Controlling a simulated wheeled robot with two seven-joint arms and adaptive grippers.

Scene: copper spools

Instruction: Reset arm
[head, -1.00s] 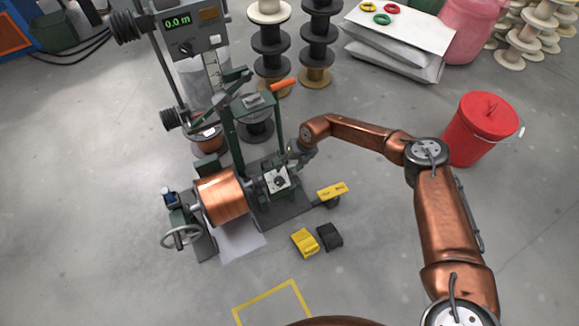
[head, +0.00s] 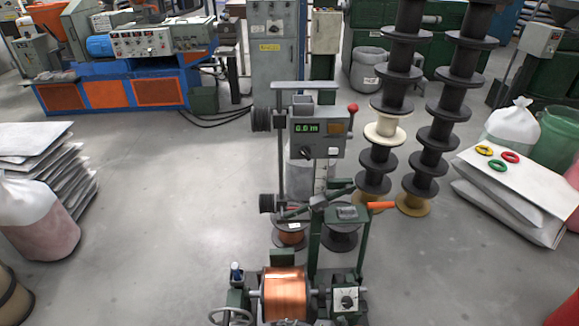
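Neither my arms nor my grippers show in the head view now. The winding machine stands at the bottom middle, with a copper spool (head: 286,294) mounted between its supports. A handwheel (head: 231,316) is at its left, cut by the lower edge, and a white dial plate (head: 346,299) is at its right. Above it, a grey counter box (head: 318,134) reads 0.0 m. A green frame with an orange lever (head: 381,205) stands behind the spool.
Tall stacks of black spools (head: 380,160) stand right of the machine. Sacks with coloured rings (head: 510,190) lie farther right. More sacks (head: 35,165) are piled at the left. A blue and orange machine (head: 115,85) is at the back. Grey floor (head: 160,210) is clear at left centre.

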